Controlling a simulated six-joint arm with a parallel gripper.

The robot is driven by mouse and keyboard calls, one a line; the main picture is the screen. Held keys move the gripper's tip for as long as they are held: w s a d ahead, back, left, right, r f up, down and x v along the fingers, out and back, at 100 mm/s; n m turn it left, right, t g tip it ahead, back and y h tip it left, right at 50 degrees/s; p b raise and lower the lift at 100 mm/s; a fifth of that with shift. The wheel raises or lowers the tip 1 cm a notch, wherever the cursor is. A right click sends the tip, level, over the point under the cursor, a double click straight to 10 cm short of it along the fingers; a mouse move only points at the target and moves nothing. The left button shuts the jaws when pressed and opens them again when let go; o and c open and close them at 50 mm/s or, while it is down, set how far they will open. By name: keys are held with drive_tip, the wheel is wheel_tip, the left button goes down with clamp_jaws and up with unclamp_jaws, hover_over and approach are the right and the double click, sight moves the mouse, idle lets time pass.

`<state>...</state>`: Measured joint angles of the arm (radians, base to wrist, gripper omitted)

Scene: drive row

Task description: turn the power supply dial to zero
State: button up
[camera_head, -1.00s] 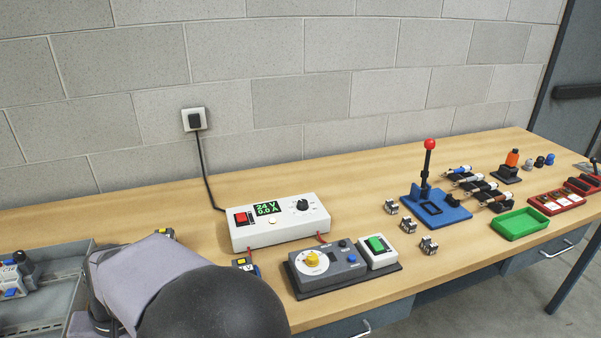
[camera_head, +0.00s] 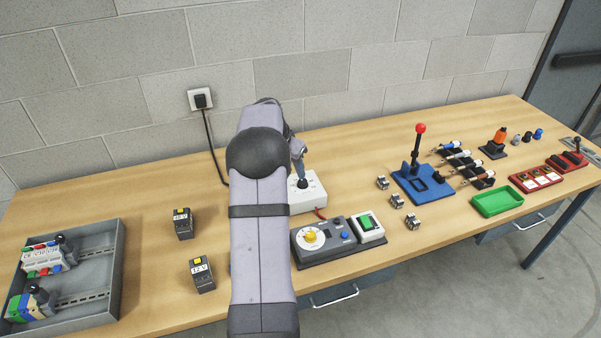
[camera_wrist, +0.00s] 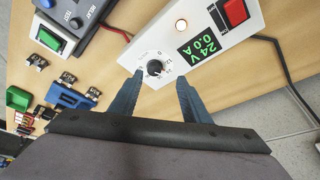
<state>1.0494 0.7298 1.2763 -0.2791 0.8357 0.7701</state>
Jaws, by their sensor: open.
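The power supply is a white box (camera_wrist: 222,22) with a green display reading 24 V and 0.0 A, a red switch and a lit round lamp. Its black dial (camera_wrist: 154,67) has a white pointer mark and a printed scale around it. My gripper (camera_wrist: 157,82) is open in the wrist view, its two blue fingers apart on either side below the dial, with nothing between them. In the head view my arm hides most of the power supply (camera_head: 309,190); the dial (camera_head: 303,183) shows just under my gripper (camera_head: 301,175).
A grey control box with a yellow knob (camera_head: 310,236) and a green switch box (camera_head: 366,226) stand in front of the power supply. A blue lever base (camera_head: 424,186) is to the right. A grey tray (camera_head: 118,270) and two small blocks are at left.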

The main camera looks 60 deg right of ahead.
sight(301, 183)
drive_tip(key=shift+s+d+r+p+x, duration=0.15)
drive_tip(key=shift+p+x, duration=0.35)
drive_tip(key=shift+x, duration=0.8)
drive_tip(key=shift+s+d+p+x, duration=0.25)
drive_tip(key=shift+p+x, duration=0.3)
drive_tip(key=shift+x, duration=0.75)
drive_tip(key=shift+s+d+r+p+x, duration=0.15)
drive_tip(key=shift+p+x, duration=0.35)
drive_tip(key=shift+x, duration=0.8)
drive_tip(key=shift+f, duration=0.1)
drive_tip(key=c, duration=1)
